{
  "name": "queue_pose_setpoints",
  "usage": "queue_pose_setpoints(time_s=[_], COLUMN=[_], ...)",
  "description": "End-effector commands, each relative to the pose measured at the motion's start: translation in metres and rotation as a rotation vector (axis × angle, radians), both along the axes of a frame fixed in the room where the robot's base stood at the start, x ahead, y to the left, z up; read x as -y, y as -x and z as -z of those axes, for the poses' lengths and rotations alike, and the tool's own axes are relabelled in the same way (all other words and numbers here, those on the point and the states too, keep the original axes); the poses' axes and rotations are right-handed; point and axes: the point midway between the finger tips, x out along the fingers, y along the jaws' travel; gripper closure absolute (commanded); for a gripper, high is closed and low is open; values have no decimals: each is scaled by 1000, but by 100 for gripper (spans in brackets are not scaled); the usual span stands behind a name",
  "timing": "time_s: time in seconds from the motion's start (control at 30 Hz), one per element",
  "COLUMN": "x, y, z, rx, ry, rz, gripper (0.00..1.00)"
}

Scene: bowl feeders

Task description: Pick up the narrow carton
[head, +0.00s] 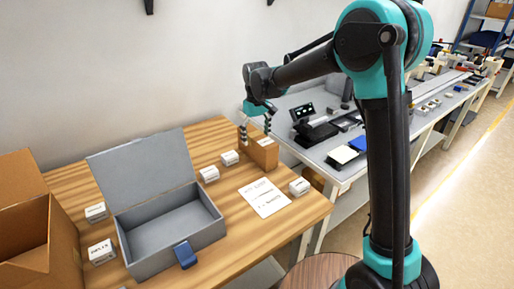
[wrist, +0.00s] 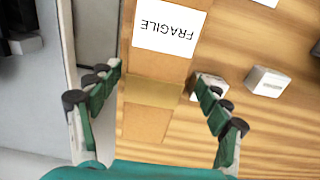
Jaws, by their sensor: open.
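The narrow carton (head: 264,154) is a small brown box standing near the far right edge of the wooden table. In the wrist view the carton (wrist: 147,122) lies between my fingers, with a tan tape band across it and a white FRAGILE label, seen upside down. My gripper (head: 255,128) is open, directly at the top of the carton. In the wrist view my gripper (wrist: 156,76) has one finger on each side of the carton, with a gap showing on both sides. How far the fingertips reach down its sides is hard to tell.
Small white boxes (head: 229,158) stand left of the carton; one (wrist: 267,82) shows at right in the wrist view. A paper sheet (head: 264,197) lies in front. An open grey box (head: 166,265) and a large open carton (head: 64,255) stand left. A grey workbench (head: 345,178) adjoins at right.

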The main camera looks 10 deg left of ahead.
Motion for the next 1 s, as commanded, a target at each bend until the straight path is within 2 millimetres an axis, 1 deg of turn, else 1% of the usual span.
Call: queue_pose_setpoints(time_s=[0.13, 0.3, 0.4, 0.5, 0.7, 0.77, 1.0], x=[1, 3, 3, 3, 3, 3, 3], y=[-2, -5, -5, -5, -5, -5, -5], z=[12, 37, 47, 52, 53, 53, 52], rx=[0, 0, 0, 0, 0, 0, 0], ry=[0, 0, 0, 0, 0, 0, 0], rz=[0, -1, 0, 0, 0, 0, 0], gripper=[22, 22, 22, 22, 22, 29, 58])
